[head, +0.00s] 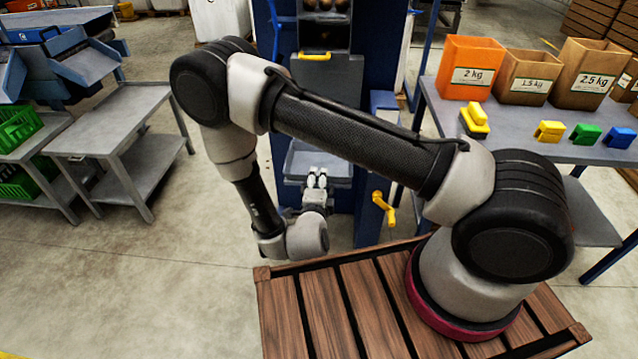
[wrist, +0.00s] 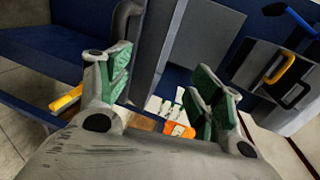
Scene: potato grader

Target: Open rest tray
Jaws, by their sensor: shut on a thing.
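The rest tray (head: 300,160) is a shallow grey tray low on the front of the blue grader, seen in the head view. My forearm covers part of its upper right. My gripper (head: 317,180) is at the front of this tray, its pale fingertips pointing at the grader. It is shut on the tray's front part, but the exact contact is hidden. In the wrist view my gripper (wrist: 163,92) shows two fingers with green pads, with a gap visible between them. A small white and orange item (wrist: 178,128) shows between the fingers, too unclear to name.
A yellow crank (head: 383,208) sticks out right of the tray. A grey hatch (head: 330,80) with a yellow handle is above. A table (head: 500,130) with boxes and coloured blocks stands right. A grey cart (head: 110,120) stands left. Floor is clear between cart and grader.

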